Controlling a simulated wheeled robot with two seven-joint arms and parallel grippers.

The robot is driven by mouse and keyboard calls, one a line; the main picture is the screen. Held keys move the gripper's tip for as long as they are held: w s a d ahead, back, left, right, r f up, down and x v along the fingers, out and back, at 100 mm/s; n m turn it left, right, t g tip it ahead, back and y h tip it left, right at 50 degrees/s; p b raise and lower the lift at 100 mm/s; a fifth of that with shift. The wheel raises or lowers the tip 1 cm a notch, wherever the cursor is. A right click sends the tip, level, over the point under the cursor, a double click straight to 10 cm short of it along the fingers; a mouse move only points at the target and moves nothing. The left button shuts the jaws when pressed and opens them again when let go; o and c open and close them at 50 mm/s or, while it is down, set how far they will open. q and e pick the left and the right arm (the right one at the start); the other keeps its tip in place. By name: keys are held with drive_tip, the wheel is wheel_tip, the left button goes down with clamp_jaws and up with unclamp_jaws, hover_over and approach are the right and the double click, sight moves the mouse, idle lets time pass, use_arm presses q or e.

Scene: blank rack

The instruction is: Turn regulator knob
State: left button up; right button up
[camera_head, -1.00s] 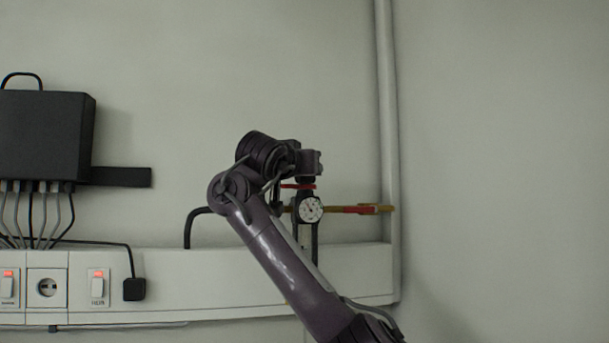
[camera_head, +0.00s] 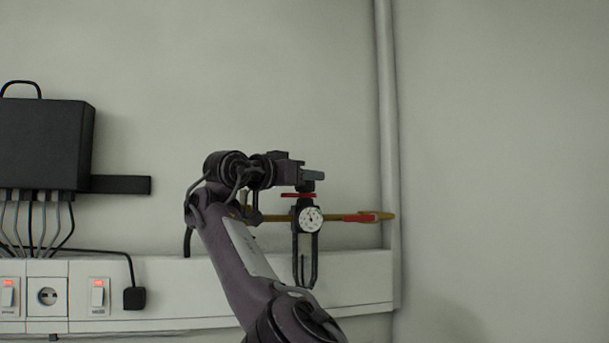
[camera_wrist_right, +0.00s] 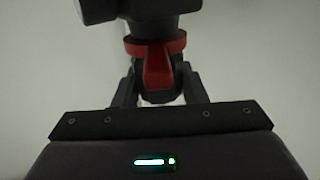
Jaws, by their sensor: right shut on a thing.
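The regulator stands in front of the wall in the head view, with a round white gauge (camera_head: 310,218), a red ring (camera_head: 299,195) and a dark knob (camera_head: 306,186) on top. My right gripper (camera_head: 314,175) is at the knob and shut on it. In the right wrist view the dark fingers (camera_wrist_right: 157,90) are on either side of the knob, with a red tab (camera_wrist_right: 158,68) between them and the red ring beyond. The fingers partly hide the knob in the head view. My left gripper is in neither view.
A yellow pipe with a red handle (camera_head: 362,217) runs right from the regulator to a vertical pipe (camera_head: 388,130). A white trunking (camera_head: 200,285) with lit switches and a socket is below. A black box (camera_head: 45,145) with cables hangs at left. The upper wall is clear.

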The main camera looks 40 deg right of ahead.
idle(0.3)
drive_tip(key=o, duration=1)
drive_tip(key=a+b, duration=0.2)
drive_tip(key=a, duration=0.5)
drive_tip(key=shift+s+a, duration=0.15)
drive_tip(key=shift+a, duration=0.25)
drive_tip(key=shift+d, duration=0.15)
